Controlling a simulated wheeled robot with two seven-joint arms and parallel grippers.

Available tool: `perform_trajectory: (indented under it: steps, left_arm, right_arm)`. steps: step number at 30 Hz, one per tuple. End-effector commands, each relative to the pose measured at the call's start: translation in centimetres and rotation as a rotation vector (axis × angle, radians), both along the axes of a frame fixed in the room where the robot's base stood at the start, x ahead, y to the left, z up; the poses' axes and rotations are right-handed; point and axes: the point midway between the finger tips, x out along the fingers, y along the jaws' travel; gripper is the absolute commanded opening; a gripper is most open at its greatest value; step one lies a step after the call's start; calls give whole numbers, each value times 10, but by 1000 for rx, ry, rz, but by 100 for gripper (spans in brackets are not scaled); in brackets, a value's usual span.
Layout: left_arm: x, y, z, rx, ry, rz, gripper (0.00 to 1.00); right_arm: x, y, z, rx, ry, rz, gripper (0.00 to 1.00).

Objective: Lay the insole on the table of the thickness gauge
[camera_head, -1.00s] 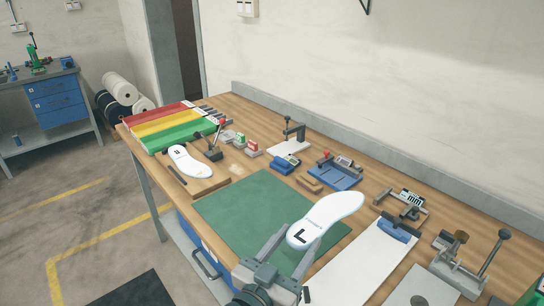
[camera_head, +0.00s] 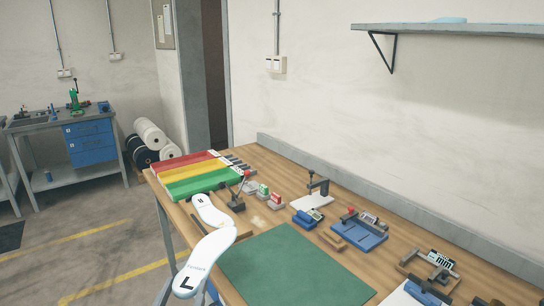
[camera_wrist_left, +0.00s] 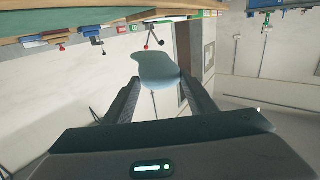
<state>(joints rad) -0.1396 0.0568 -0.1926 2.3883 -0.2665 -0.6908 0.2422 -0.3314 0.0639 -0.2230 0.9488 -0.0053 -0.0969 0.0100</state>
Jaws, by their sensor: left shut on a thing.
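A white insole marked L (camera_head: 207,260) is held tilted in my left gripper (camera_wrist_left: 160,88), in front of the bench's near edge and left of the green mat. The head view hides most of this gripper below the insole. In the left wrist view, both fingers close on the insole (camera_wrist_left: 158,68). A stand with a dark upright arm and a white base plate (camera_head: 311,202) stands behind the mat; it looks like the thickness gauge, but I cannot be sure. Its base looks bare. My right gripper is out of view.
A second white insole (camera_head: 210,212) lies at the bench's left. Red, yellow and green trays (camera_head: 200,180) stand behind it. The green mat (camera_head: 290,268) is clear.

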Motion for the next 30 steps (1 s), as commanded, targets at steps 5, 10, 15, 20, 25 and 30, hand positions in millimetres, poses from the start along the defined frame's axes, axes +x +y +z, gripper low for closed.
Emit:
perform_trajectory:
  steps: [5,10,15,20,25,30]
  left_arm:
    - [-3,15,0,6,1,32,29]
    - [-3,15,0,6,1,32,29]
    - [-4,15,-1,6,1,31,29]
    - [-16,14,-8,4,4,30,29]
    - [-43,14,-21,3,6,29,29]
    - [-75,14,-32,3,6,30,29]
  right_arm:
    - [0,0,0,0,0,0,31]
    - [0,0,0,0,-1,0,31]
    - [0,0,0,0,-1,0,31]
    - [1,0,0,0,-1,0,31]
    - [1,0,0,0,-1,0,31]
    - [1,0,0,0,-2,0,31]
